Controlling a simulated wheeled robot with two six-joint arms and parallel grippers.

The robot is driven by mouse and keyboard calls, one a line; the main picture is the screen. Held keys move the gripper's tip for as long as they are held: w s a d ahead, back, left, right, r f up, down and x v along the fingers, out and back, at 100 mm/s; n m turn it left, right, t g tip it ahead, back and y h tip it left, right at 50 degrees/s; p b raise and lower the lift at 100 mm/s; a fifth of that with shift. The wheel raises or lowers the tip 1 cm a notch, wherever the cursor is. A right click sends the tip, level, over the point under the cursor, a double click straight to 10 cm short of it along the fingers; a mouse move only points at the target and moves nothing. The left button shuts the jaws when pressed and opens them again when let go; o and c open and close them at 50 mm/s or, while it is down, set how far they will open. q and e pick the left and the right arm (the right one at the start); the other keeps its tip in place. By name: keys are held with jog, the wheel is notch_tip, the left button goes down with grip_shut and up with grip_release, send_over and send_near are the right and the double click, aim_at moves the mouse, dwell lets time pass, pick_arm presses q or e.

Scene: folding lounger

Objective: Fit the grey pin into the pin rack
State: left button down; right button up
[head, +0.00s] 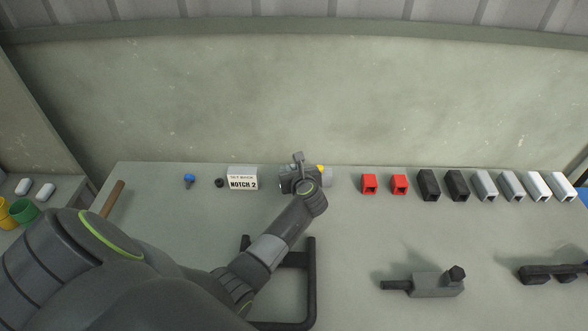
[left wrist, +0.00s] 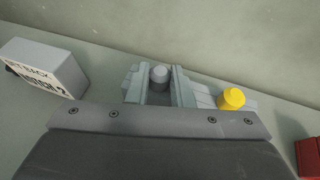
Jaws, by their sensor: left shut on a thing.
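The grey pin (left wrist: 160,75) shows its rounded top between the two fingers of my left gripper (left wrist: 158,88) in the left wrist view. The gripper is shut on it. In the head view my left gripper (head: 299,164) is at the back of the table, and the pin cannot be made out there. A light grey block, which looks like the pin rack (left wrist: 205,95), lies just right of the fingers with a yellow pin (left wrist: 232,97) standing on it. The fingers hide part of the rack and the pin's lower end, so I cannot tell whether the pin is in a hole.
A NOTCH 2 sign (head: 242,178) stands close left of the gripper, with a blue knob (head: 188,180) beyond. Red blocks (head: 369,184) and a row of black, grey and white blocks are right. A black frame (head: 309,290) lies under my arm.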

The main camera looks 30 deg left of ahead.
dwell(0.3)
pick_arm(q)
jog(key=c, duration=1.2)
grip_release()
jog(key=shift+d, duration=0.1)
pick_arm(e)
jog(key=shift+a, duration=0.1)
